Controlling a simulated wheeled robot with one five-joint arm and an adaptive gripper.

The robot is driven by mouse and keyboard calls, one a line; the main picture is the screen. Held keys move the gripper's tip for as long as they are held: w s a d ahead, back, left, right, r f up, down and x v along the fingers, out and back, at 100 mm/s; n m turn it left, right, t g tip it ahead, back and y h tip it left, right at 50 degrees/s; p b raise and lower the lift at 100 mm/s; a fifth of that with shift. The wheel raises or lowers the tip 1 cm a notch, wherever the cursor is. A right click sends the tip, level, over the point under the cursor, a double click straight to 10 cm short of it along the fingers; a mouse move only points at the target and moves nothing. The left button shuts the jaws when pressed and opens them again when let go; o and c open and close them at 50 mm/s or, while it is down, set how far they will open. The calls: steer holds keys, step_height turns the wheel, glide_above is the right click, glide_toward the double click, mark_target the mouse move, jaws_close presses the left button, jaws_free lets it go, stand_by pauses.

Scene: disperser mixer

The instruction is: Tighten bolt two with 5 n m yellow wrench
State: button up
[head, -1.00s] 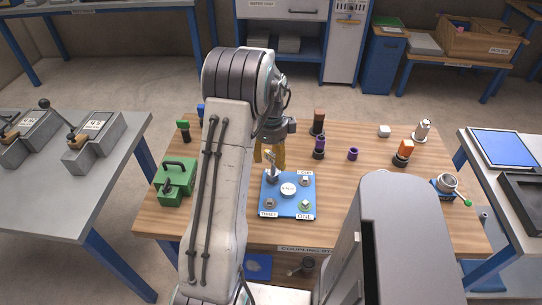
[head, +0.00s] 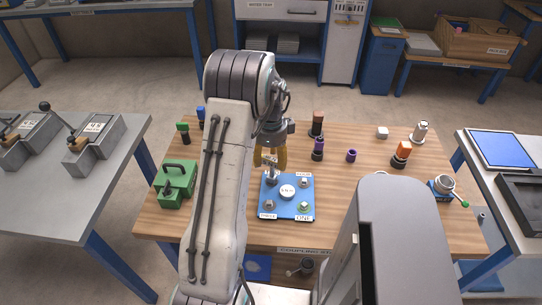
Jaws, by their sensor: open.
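The blue plate (head: 272,210) lies on the wooden table, with several bolts near its corners and a round label in its middle. Labels ONE (head: 304,218), THREE (head: 268,216) and FOUR (head: 304,175) show; no label TWO can be read. My gripper (head: 270,165) points down, amber fingers apart, over the plate's back-left corner. An upright grey metal piece (head: 271,176) stands at that corner, below and between the fingers; I cannot tell whether they touch it. Bolt two is not clearly visible there. I cannot make out a yellow wrench apart from the amber fingers.
A green case (head: 176,185) stands at the table's left. Purple-black (head: 318,150), brown (head: 317,122) and orange-black (head: 401,153) upright pieces stand behind and right of the plate. The front-right table area is partly hidden.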

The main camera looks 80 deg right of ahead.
mark_target(272, 176)
steer(key=m+p, duration=0.1)
steer(key=m, duration=0.1)
steer(key=shift+s+d+f+m, duration=0.1)
steer(key=shift+m, duration=0.3)
steer(key=shift+f+p, duration=0.65)
steer(key=shift+f, duration=3.05)
steer(key=shift+c, duration=0.2)
jaws_close()
steer(key=shift+o, duration=0.2)
jaws_free()
steer(key=shift+r, duration=0.1)
